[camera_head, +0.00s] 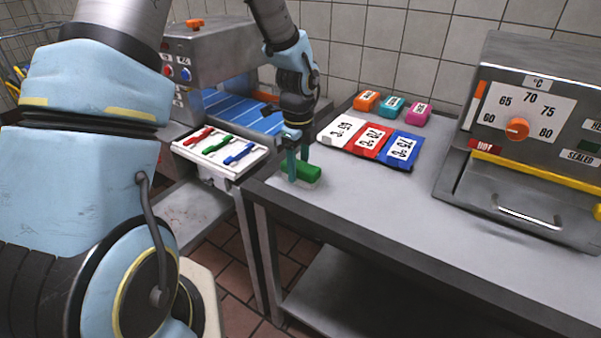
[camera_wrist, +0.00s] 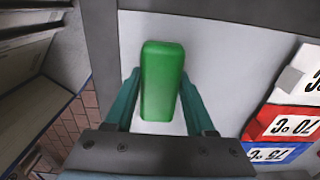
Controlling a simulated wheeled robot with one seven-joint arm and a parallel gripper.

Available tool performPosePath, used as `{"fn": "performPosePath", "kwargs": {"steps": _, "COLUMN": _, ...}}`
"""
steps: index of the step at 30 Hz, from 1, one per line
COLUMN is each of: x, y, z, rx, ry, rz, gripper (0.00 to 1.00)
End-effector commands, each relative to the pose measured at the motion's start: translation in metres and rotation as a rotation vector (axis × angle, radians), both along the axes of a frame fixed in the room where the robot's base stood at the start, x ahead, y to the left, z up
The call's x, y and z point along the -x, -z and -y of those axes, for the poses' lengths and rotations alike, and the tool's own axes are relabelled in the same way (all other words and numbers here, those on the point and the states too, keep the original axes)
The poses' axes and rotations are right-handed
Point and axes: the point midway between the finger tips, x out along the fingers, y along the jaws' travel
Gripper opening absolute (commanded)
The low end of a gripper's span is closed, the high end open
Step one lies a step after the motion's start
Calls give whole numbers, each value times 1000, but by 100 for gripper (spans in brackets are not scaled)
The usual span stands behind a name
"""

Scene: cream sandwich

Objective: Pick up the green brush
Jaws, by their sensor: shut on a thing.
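The green brush (camera_head: 307,171) is at the left front corner of the grey table, with a green top and a pale lower part. My gripper (camera_head: 298,165) is over it, fingers pointing down. In the wrist view the green brush (camera_wrist: 161,80) lies lengthwise between the two teal fingers of my gripper (camera_wrist: 160,95), which are shut on its sides. In the head view the brush is at or just above the table top; I cannot tell which.
White, red and blue temperature cards (camera_head: 372,140) lie behind the brush, with orange, teal and pink blocks (camera_head: 392,107) beyond. A sealing machine (camera_head: 530,130) stands at the right. A white tray (camera_head: 186,152) with red, green and blue tools is at the left.

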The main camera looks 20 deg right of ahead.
Motion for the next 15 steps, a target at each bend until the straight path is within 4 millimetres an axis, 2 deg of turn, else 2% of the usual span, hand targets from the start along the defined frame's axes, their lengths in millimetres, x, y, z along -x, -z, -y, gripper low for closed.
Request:
{"fn": "performPosePath", "kwargs": {"steps": 1, "x": 0, "y": 0, "z": 0, "rx": 0, "ry": 0, "rz": 0, "gripper": 26}}
{"fn": "performPosePath", "kwargs": {"steps": 8, "x": 0, "y": 0, "z": 0, "rx": 0, "ry": 0, "rz": 0, "gripper": 0}}
{"fn": "performPosePath", "kwargs": {"steps": 15, "x": 0, "y": -1, "z": 0, "rx": 1, "ry": 0, "rz": 1, "gripper": 0}}
